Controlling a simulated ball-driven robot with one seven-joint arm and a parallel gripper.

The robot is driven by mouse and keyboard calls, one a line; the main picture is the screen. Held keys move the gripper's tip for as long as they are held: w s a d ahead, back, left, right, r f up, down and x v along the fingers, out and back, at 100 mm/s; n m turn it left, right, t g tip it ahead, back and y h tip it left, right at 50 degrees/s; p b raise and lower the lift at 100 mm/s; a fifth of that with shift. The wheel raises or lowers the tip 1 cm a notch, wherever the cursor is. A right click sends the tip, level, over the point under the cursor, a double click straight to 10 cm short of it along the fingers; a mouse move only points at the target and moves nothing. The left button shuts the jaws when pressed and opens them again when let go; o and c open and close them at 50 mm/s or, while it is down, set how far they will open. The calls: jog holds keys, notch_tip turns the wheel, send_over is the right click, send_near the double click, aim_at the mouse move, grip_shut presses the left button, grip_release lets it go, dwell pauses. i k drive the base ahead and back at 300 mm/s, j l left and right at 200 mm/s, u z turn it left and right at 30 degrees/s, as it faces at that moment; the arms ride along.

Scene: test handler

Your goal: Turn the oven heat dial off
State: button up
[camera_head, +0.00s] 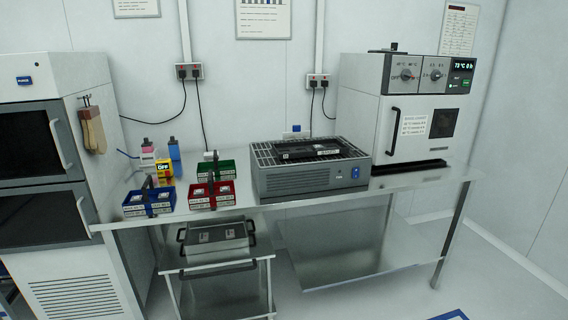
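The oven (362,125) is a white cabinet on the right end of the steel bench. Its grey control panel at the top front carries two round dials. The left dial (406,75) has labels that look like temperatures around it, too small to read surely. The right dial (435,75) has smaller marks. The pointer direction of each dial is too small to tell. A lit green display (463,66) shows digits right of the dials. The oven door looks closed, with a black vertical handle (393,131) and a dark window. My gripper is not in view.
The steel bench (420,180) has free room along its front right edge. A grey vented unit (311,181) with a rack top stands left of the oven. Blue (148,211) and red (211,204) caddies sit farther left.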

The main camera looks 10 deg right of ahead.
aim_at(406, 75)
jog(key=i+j+z, duration=0.1)
jog(key=i+z, duration=0.15)
jog(key=i, duration=0.2)
jog(key=i+j+z, duration=0.25)
jog(key=i, duration=0.25)
jog(key=i+j+z, duration=0.25)
jog(key=i, duration=0.2)
jog(key=l, duration=0.1)
